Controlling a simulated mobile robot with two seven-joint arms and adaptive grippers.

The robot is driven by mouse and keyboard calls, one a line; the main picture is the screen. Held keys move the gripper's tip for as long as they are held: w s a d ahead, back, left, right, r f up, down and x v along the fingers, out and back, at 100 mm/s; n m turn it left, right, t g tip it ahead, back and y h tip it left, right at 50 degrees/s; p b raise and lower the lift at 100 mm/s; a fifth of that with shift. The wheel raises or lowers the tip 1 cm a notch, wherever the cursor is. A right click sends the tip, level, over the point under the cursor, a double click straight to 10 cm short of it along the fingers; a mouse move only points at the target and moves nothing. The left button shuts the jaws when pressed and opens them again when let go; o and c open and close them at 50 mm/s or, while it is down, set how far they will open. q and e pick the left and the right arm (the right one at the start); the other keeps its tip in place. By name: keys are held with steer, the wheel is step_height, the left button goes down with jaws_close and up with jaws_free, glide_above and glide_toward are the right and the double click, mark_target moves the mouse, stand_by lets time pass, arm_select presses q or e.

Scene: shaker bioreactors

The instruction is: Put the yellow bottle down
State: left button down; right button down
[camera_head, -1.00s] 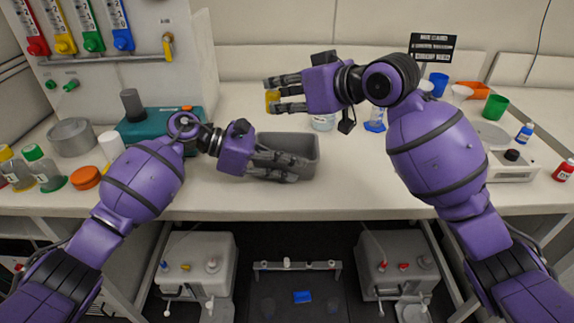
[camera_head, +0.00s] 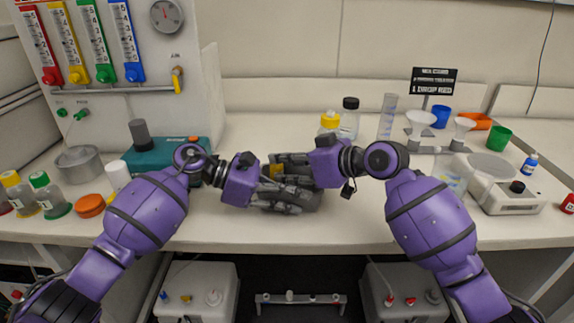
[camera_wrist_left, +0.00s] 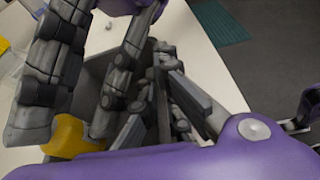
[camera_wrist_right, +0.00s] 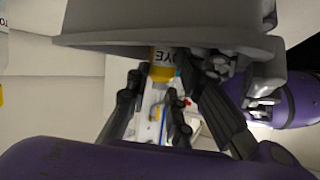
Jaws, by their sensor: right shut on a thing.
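The yellow bottle is between the fingers of my right gripper (camera_head: 287,172). A little of the yellow bottle (camera_head: 275,171) shows in the head view, the rest being covered by fingers. Its yellow body (camera_wrist_left: 76,137) shows in the left wrist view, and a lettered yellow part (camera_wrist_right: 162,67) shows between the fingers in the right wrist view. My right gripper is low at the grey bin (camera_wrist_right: 95,22). Whether the bottle touches anything below is hidden. My left gripper (camera_head: 290,198) is at the bin's near side, its fingers overlapping the view, so its opening is unclear.
A yellow-capped bottle (camera_head: 330,121) and a black-capped bottle (camera_head: 349,118) stand behind my right gripper. A measuring cylinder (camera_head: 388,117), funnels (camera_head: 420,128) and a white balance (camera_head: 505,190) stand to the right. A teal device (camera_head: 165,156) is at left.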

steer(key=shift+f, duration=0.2)
steer(key=shift+f, duration=0.35)
steer(key=c, duration=1.5)
jaws_free()
steer(key=shift+c, duration=0.2)
steer(key=shift+r, duration=0.6)
steer(key=v, duration=1.2)
